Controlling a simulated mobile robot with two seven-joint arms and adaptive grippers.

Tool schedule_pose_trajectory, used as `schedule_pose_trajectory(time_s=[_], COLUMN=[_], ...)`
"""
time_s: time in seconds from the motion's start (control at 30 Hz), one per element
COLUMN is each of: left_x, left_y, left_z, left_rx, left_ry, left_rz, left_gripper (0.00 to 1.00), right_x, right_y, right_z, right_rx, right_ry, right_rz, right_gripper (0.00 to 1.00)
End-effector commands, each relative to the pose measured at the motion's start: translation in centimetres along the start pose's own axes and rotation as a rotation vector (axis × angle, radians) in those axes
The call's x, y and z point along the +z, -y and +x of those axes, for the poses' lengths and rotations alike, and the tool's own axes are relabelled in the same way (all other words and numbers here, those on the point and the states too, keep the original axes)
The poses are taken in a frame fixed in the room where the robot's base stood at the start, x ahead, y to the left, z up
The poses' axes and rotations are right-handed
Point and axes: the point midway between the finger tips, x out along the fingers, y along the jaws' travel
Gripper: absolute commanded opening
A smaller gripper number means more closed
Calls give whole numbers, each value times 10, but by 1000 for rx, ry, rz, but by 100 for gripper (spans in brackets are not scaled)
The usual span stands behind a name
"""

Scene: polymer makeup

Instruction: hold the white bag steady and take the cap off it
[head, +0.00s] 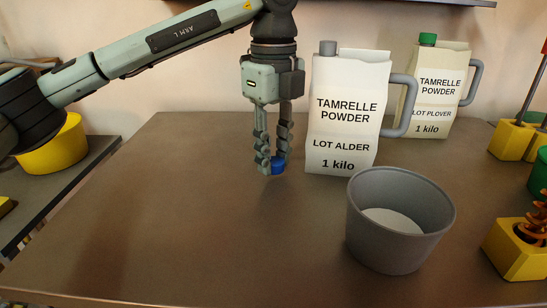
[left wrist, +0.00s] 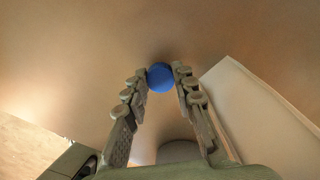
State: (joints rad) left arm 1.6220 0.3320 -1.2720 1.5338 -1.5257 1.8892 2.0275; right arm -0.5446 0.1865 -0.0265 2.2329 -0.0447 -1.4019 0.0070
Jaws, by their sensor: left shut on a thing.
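The near white bag (head: 343,115), labelled "TAMRELLE POWDER, LOT ALDER, 1 kilo", stands upright on the table. It has a grey handle at its right and a bare grey spout (head: 328,48) on top. My left gripper (head: 271,163) points down just left of this bag and is shut on a blue cap (head: 278,167). The cap is at or just above the table top; I cannot tell if it touches. The left wrist view shows the blue cap (left wrist: 161,77) between the two fingertips, with the bag's white side (left wrist: 258,115) to the right. My right gripper is not in view.
A second white bag (head: 440,85), "LOT PLOVER", with a green cap (head: 427,39), stands behind at the right. A grey bucket (head: 400,250) with pale contents stands in front. Yellow blocks (head: 515,250) line the right edge. The table's left and front are clear.

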Motion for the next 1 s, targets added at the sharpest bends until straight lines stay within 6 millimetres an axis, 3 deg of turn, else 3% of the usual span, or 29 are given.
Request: schedule_pose_trajectory(time_s=[0.1,0.53,0.57,0.7,1.0], left_x=[0,0,0,0,0], left_y=[0,0,0,0,0], left_z=[13,17,16,16,15], left_rx=[0,-1,-1,-1,-1], left_ry=[0,0,0,0,0], left_rz=[-1,-1,-1,-1,-1], left_gripper=[0,0,29,46,46], right_x=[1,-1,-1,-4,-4], right_y=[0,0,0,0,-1], right_z=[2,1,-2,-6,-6], right_rx=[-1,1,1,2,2], right_ry=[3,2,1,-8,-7], right_rz=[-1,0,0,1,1], right_gripper=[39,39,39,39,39])
